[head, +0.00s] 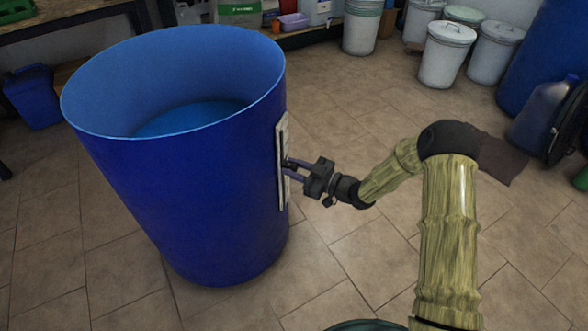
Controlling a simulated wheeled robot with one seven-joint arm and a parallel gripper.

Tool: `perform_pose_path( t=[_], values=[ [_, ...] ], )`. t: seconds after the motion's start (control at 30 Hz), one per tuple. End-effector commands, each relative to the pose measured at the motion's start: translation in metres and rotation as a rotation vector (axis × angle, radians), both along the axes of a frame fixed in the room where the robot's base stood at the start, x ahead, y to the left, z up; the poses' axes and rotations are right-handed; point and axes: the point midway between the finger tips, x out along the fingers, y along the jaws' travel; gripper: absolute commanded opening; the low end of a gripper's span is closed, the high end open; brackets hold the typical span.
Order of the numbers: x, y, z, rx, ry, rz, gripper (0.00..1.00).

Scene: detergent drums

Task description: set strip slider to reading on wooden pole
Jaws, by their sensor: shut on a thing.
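A large open blue drum (185,190) stands on the floor at left, with blue liquid (190,116) inside. A narrow pale upright strip (282,136) is on the drum's outer right side, seen nearly edge-on. My gripper (289,168) reaches in from the right. It is shut on a small dark slider (286,162) about midway along the strip. The fingers partly cover the slider. The strip's marks are too small and slanted to read. I cannot make out a separate wooden pole or any reading on one.
Lidded white buckets (446,55) stand at the back right. A large blue barrel (548,50) and a bluish jug (542,112) are at the right edge. A shelf with containers (292,22) is at the back. Tiled floor between is clear.

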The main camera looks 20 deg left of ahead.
Motion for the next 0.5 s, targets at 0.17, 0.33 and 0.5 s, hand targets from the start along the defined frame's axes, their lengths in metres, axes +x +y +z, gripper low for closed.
perform_pose_path(
  t=[0.17, 0.33, 0.5],
  values=[
    [0.0036, -0.002, 0.0009, 0.001, -0.003, -0.009, 0.0],
    [0.0035, -0.0021, 0.0007, 0.001, -0.003, -0.009, 0.38],
    [0.0021, -0.0012, 0.0003, 0.0, -0.002, -0.005, 0.46]
  ],
)
